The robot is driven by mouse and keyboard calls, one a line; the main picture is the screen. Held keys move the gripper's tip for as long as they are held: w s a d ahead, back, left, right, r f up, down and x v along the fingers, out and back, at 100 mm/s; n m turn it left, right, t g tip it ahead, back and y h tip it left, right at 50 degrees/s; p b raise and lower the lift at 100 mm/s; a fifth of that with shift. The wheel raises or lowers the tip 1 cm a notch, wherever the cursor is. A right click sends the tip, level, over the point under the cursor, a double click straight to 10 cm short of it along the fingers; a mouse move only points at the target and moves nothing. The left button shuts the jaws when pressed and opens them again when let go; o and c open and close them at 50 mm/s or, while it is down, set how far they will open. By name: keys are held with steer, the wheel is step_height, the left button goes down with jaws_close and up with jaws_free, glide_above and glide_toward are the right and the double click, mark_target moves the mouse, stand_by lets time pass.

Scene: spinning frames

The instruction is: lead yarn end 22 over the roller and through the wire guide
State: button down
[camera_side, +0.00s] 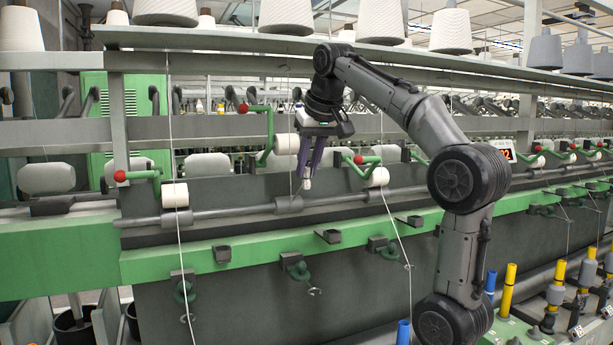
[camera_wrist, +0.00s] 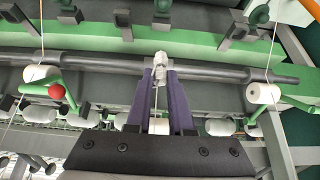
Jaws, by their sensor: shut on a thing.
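My gripper (camera_side: 307,184) hangs in front of the middle spinning position, its purple fingers pointing down. In the wrist view its fingertips (camera_wrist: 160,66) are closed together around the pale end of a thin white yarn. The yarn (camera_side: 290,95) comes down from above, behind the fingers; its lower part is hard to make out. The grey roller (camera_side: 288,204) on the long shaft is just below and left of the fingertips; contact cannot be told. A small wire guide (camera_side: 314,291) sits lower, under the green rail, with no yarn seen in it.
A green lever with a red knob (camera_side: 243,108) and a white roller (camera_side: 286,144) are close left of my gripper. Neighbouring yarns (camera_side: 180,265) run down at left and right. The green rail (camera_side: 250,246) carries small dark brackets. A number display (camera_side: 503,150) is partly hidden.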

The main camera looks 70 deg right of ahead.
steer(key=shift+w, duration=0.15)
steer(key=shift+d+f+m, duration=0.2)
steer(key=shift+f+m, duration=0.05)
steer(key=shift+f, duration=0.4)
steer(key=shift+d+f+m, duration=0.15)
steer(key=shift+f+m, duration=0.1)
steer(key=shift+f, duration=0.35)
steer(key=s+a+f+n, duration=0.1)
steer(key=s+a+f, duration=0.4)
steer(key=f, duration=0.3)
steer(key=s+a+f, duration=0.5)
steer(key=f, duration=0.2)
steer(key=w+d+f, duration=0.3)
steer(key=w+d, duration=0.1)
steer(key=w, duration=0.1)
steer(key=shift+w+d, duration=0.15)
steer(key=shift+d, duration=0.25)
steer(key=shift+f, duration=0.15)
steer(key=s+a+r, duration=0.4)
steer(key=s+a, duration=0.1)
steer(key=shift+s+a, duration=0.15)
steer(key=shift+s, duration=0.05)
